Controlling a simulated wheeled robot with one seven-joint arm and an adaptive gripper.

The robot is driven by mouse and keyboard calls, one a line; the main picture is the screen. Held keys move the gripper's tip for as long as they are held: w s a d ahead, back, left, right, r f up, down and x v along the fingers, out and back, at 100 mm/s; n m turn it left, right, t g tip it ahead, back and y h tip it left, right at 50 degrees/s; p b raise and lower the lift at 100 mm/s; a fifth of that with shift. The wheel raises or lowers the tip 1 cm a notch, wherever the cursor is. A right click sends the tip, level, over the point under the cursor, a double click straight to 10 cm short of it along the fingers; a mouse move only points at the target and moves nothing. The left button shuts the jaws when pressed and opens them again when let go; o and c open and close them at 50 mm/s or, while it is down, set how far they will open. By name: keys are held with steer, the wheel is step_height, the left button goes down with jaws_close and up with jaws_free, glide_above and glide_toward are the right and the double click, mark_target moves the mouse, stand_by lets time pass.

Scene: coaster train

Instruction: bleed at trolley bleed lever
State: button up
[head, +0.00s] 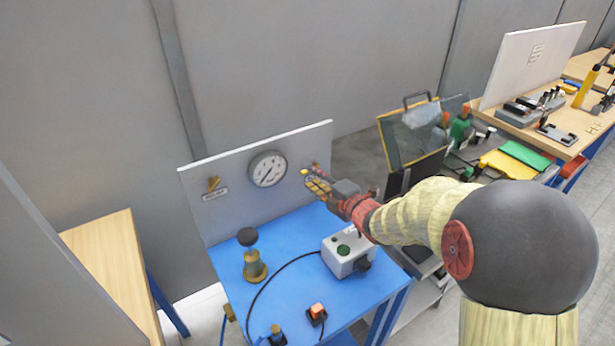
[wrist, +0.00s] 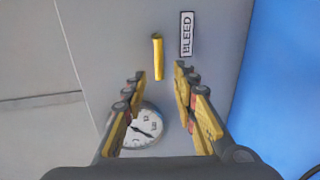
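The bleed lever (head: 213,184) is a short yellow handle at the left of the grey upright panel (head: 225,225) on the trolley. In the wrist view the yellow lever (wrist: 158,57) stands beyond the fingertips, beside its BLEED label (wrist: 187,34). My gripper (head: 317,182) is in front of the panel, right of the round gauge (head: 268,169) in the head view. In the wrist view my gripper (wrist: 160,73) is open, its fingers spread with nothing between them. The lever lies ahead of the gap, apart from both fingers. The gauge (wrist: 147,128) shows behind the fingers.
The blue trolley top (head: 290,243) carries a brass fitting with a black knob (head: 254,262), a grey box with a green button (head: 347,252), a cable and an orange switch (head: 317,311). Dark stands and a workbench (head: 565,140) are at right. A wooden table (head: 105,260) is at left.

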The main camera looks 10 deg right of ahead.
steer(key=shift+b+x, duration=0.35)
steer(key=shift+x, duration=1.55)
steer(key=shift+c, duration=0.3)
jaws_close()
